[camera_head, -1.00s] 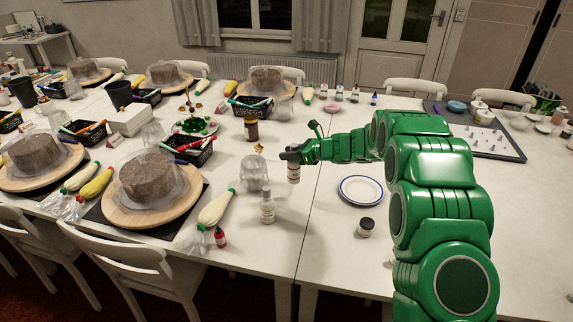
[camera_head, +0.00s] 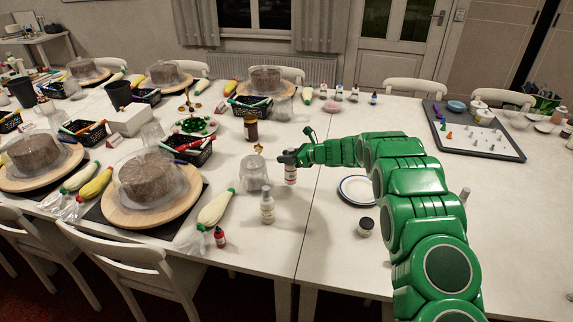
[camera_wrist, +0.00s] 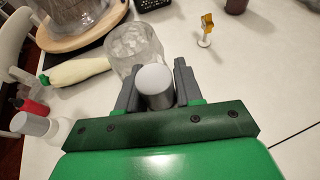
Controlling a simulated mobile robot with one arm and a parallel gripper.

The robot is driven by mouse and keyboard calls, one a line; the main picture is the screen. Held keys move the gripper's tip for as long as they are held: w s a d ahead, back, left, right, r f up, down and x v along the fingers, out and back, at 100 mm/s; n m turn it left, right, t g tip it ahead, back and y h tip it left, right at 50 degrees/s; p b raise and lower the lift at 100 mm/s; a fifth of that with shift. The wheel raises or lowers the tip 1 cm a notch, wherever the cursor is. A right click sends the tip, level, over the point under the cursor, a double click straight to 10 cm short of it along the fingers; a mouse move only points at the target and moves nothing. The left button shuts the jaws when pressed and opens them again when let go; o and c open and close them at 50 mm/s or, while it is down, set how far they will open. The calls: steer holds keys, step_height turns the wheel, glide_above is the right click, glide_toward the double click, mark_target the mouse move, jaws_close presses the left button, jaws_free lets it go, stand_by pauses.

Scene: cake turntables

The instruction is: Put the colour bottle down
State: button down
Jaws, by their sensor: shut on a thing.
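My gripper (camera_head: 288,157) is shut on a small colour bottle (camera_head: 291,175) with a pale body and a label band. The bottle is upright, near the seam between two white tables. In the wrist view, my gripper (camera_wrist: 156,72) has one grey finger on each side of the bottle's grey-white round cap (camera_wrist: 154,78). The bottle's lower part is hidden there. I cannot tell whether its base touches the table.
A clear cup (camera_head: 252,178) stands close left of the bottle, with a white bottle (camera_head: 267,208) in front. A gold figure (camera_head: 258,149) stands behind left. A blue-rimmed plate (camera_head: 349,191) and dark-lidded jar (camera_head: 366,228) are right. The right table's front is mostly clear.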

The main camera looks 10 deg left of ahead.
steer(key=shift+w+a+f, duration=0.1)
steer(key=shift+w+f, duration=0.15)
steer(key=shift+f, duration=1.65)
steer(key=c, duration=0.7)
jaws_free()
steer(key=shift+f, duration=0.1)
steer(key=shift+c, duration=0.2)
steer(key=shift+r, duration=0.2)
steer(key=v, duration=1.2)
steer(key=shift+s+f, duration=0.1)
steer(key=shift+s, duration=0.05)
